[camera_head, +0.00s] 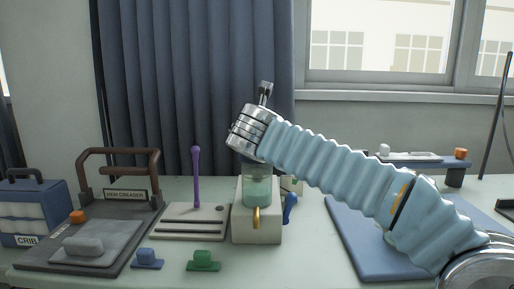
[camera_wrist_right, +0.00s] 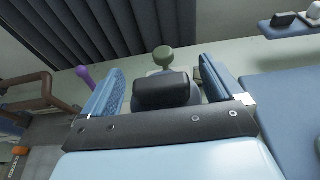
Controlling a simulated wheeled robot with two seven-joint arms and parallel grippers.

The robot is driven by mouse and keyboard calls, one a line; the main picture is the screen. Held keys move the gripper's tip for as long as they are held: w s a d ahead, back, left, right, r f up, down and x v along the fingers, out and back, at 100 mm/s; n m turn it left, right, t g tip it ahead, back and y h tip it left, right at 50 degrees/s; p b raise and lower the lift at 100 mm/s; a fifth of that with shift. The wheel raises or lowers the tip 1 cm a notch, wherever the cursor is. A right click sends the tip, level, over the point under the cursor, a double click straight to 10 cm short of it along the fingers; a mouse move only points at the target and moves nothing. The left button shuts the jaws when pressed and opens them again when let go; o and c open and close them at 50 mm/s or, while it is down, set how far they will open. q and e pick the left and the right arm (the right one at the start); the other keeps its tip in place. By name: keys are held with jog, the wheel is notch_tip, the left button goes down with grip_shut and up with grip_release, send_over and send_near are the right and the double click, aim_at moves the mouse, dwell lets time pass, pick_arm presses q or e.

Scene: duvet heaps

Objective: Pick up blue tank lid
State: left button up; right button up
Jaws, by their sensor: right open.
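A pale teal, see-through tank (camera_head: 257,192) stands on a cream machine (camera_head: 243,225) in the middle of the table. My right arm comes in from the right, and its wrist covers the area at and above the tank top, so the lid cannot be made out in the head view. In the right wrist view, my right gripper (camera_wrist_right: 160,92) is open, with blue-padded fingers apart. A black block (camera_wrist_right: 161,87), perhaps the lid's handle, shows between them, with a rounded dark blue part (camera_wrist_right: 194,96) beside it, perhaps the lid. I cannot tell whether the fingers touch it. My left gripper is not in view.
A purple rod (camera_head: 196,175) stands on a slotted cream base left of the machine. Small blue (camera_head: 147,259) and green (camera_head: 203,261) blocks lie in front. A brown-handled press (camera_head: 120,160) and blue crib box (camera_head: 32,210) are left. A blue mat (camera_head: 350,240) lies right.

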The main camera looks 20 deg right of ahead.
jog(key=shift+w, duration=0.1)
jog(key=shift+c, duration=0.2)
jog(key=c, duration=1)
